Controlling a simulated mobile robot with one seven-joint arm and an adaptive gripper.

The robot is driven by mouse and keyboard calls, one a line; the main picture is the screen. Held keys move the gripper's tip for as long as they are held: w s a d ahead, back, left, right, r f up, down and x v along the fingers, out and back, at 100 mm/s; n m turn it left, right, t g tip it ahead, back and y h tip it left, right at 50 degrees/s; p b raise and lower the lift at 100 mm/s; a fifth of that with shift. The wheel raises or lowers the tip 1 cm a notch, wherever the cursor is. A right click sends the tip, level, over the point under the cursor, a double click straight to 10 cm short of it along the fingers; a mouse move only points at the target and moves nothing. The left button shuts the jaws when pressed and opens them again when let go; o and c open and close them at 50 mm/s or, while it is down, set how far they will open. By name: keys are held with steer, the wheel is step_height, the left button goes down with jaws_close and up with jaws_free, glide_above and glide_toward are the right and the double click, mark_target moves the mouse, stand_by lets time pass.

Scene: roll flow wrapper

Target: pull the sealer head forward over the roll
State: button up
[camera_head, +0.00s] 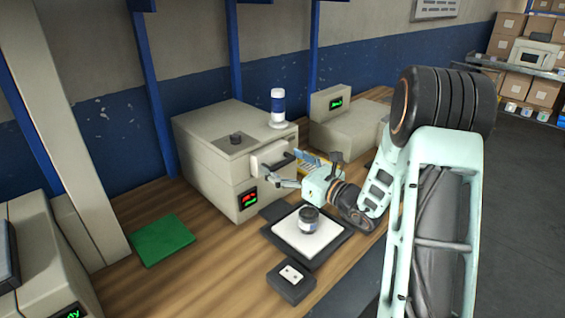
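A beige machine (207,158) stands on the wooden bench. A pale block with a dark bar handle (277,164) sticks out of its front and looks like the sealer head. My gripper (291,169) is at this handle, its fingers spread, one above and one below the bar's level. I cannot tell if they touch it. The area behind my gripper is partly hidden.
A dark-lidded jar (309,219) stands on a white plate with a black frame (283,240), below my gripper. A small dark box with a pale top (291,281) lies in front. A green mat (163,240) lies left. Another beige machine (345,127) stands behind, at right.

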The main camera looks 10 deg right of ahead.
steer(key=c, duration=1.5)
steer(key=b+v, duration=0.1)
steer(key=v, duration=1.7)
steer(key=shift+d, duration=0.1)
steer(key=shift+o, duration=0.2)
steer(key=shift+s+d+f, duration=0.1)
steer(key=shift+s+d, duration=0.2)
steer(key=shift+s, duration=0.2)
steer(key=o, duration=1.7)
steer(key=shift+s, duration=0.1)
steer(key=v, duration=1.2)
steer(key=shift+d, duration=0.1)
